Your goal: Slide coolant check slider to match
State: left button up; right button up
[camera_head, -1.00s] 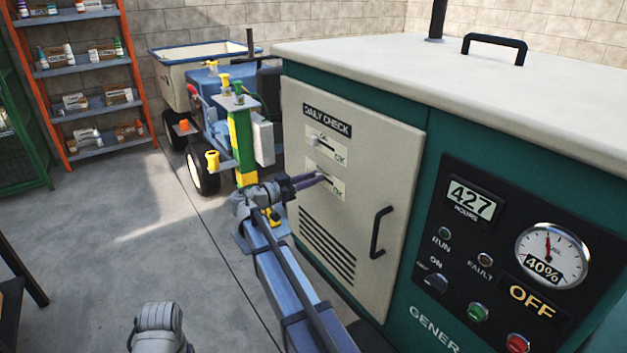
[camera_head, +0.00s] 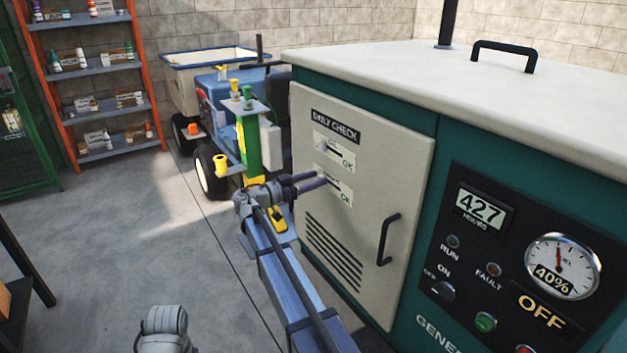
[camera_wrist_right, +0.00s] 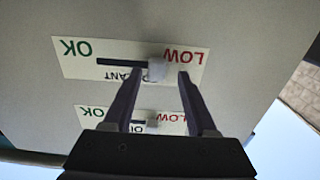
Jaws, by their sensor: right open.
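The coolant check plate (camera_wrist_right: 85,64) shows upside down in the right wrist view. Its white slider knob (camera_wrist_right: 157,70) sits at the LOW end of the dark slot, away from the OK mark. My right gripper (camera_wrist_right: 160,76) is open, with one fingertip on either side of the knob; I cannot tell whether they touch it. In the head view, my right gripper (camera_head: 321,179) is at the lower plate (camera_head: 344,192) on the DAILY CHECK door and hides its knob. My left gripper is not in view.
The upper check plate (camera_head: 334,150) has its own white knob (camera_head: 321,145). A black door handle (camera_head: 386,236) stands out to the right. The generator's control panel (camera_head: 515,265) is farther right.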

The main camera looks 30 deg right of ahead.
jog(key=a, duration=0.7)
jog(key=shift+s+a, duration=0.3)
jog(key=shift+a, duration=0.05)
jog(key=s+a+f+n+g+y+p, duration=0.1)
jog(key=s+a+n+y+p, duration=1.5)
jog(key=s+a, duration=1.2)
jog(key=s+n+p, duration=0.2)
jog(key=n+p, duration=0.2)
jog(key=shift+s+a+f+n+g+y, duration=0.3)
jog(key=shift+s+a+n+g+y, duration=0.1)
